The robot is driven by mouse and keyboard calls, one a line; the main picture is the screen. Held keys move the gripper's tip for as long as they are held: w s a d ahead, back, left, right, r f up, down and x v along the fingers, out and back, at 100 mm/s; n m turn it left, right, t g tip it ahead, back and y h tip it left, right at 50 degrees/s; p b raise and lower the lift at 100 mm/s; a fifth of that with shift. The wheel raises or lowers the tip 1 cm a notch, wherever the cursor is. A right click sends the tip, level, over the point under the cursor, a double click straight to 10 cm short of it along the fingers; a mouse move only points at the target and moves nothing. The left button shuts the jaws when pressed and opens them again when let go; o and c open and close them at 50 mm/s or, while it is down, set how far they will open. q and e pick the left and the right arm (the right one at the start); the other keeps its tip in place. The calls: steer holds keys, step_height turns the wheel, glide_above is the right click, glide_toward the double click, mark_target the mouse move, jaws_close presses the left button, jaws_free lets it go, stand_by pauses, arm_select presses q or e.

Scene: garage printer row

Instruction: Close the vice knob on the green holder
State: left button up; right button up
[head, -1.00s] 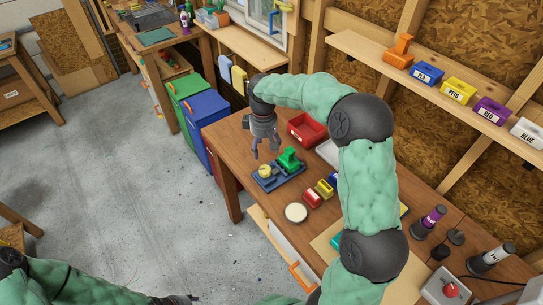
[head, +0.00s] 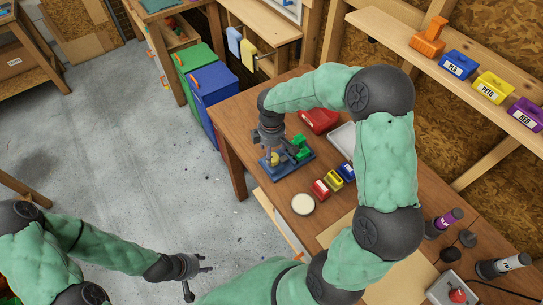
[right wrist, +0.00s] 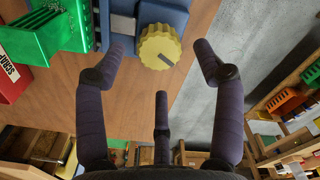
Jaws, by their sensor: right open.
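The yellow ridged knob (right wrist: 158,48) sits on the end of the blue vice (right wrist: 166,13) in the right wrist view. In the head view the knob (head: 275,159) shows under my right gripper, and the blue vice base (head: 295,170) lies on the bench. The green holder (head: 302,147) stands on it, and shows at upper left in the right wrist view (right wrist: 40,22). My right gripper (head: 271,152) is open and empty, its fingertips on either side of the knob; I cannot tell if they touch it. My left gripper (head: 200,276) is open and empty over the floor.
A red bin (head: 319,119) and pale tray (head: 342,140) stand behind the vice. Small red (head: 320,189) and yellow (head: 333,180) boxes and a round cream disc (head: 303,204) lie in front. Labelled bins (head: 457,65) line the shelf.

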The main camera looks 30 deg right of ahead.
mark_target(272, 157)
step_height(272, 157, down, 2)
steer(key=shift+s+a+f, duration=0.1)
steer(key=shift+f, duration=0.55)
steer(key=c, duration=1.1)
